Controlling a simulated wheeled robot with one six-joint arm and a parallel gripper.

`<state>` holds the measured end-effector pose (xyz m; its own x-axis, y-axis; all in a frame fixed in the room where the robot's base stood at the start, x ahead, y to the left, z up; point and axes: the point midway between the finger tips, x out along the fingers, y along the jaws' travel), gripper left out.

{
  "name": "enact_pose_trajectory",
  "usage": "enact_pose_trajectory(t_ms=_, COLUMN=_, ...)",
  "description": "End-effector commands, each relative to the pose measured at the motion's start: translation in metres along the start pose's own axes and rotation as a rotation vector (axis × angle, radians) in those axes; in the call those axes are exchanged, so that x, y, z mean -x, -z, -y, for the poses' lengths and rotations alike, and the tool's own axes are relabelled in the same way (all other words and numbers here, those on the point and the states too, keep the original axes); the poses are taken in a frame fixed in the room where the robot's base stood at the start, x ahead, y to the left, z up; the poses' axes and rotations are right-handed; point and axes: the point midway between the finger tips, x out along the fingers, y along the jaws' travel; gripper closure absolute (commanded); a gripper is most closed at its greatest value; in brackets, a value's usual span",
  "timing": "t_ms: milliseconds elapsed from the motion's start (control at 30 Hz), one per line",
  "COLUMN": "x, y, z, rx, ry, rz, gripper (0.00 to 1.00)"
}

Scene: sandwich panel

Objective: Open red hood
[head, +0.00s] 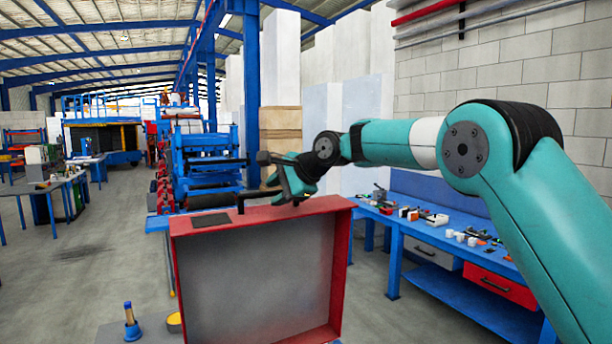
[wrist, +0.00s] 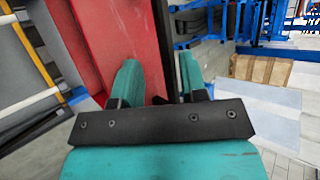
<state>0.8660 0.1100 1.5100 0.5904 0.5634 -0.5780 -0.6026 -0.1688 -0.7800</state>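The red hood (head: 338,270) stands in front of me as a boxy red frame with a grey inner face (head: 255,280) towards the head camera. Its red surface (wrist: 105,40) fills the upper left middle of the wrist view. A black handle bar (head: 240,201) rises at its top edge; a dark bar (wrist: 167,40) also runs between my fingers in the wrist view. My gripper (head: 290,188) is at the hood's top edge. In the wrist view its two teal fingers (wrist: 161,85) are apart, on either side of the bar, with a gap on the left.
A blue workbench (head: 405,235) with small parts and drawers stands to the right, near my arm. A blue cone-like object (head: 132,328) stands at the lower left. Blue machinery (head: 205,160) is behind the hood.

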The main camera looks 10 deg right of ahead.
Motion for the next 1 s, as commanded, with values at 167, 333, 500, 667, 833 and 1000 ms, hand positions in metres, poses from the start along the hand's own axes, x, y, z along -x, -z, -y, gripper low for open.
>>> enact_pose_trajectory(t_ms=167, x=0.043, y=0.003, z=-0.003, rx=0.001, ry=0.007, rz=-0.005, gripper=0.61)
enact_pose_trajectory(t_ms=333, x=0.088, y=0.003, z=-0.003, rx=0.002, ry=0.006, rz=-0.005, gripper=0.61)
enact_pose_trajectory(t_ms=500, x=0.124, y=0.001, z=-0.002, rx=0.002, ry=0.004, rz=-0.004, gripper=0.61)
enact_pose_trajectory(t_ms=667, x=0.144, y=0.001, z=0.000, rx=0.000, ry=0.002, rz=-0.003, gripper=0.61)
enact_pose_trajectory(t_ms=833, x=0.150, y=0.001, z=0.000, rx=0.001, ry=0.002, rz=-0.002, gripper=0.61)
enact_pose_trajectory(t_ms=1000, x=0.150, y=0.000, z=0.000, rx=0.001, ry=0.001, rz=-0.002, gripper=0.61)
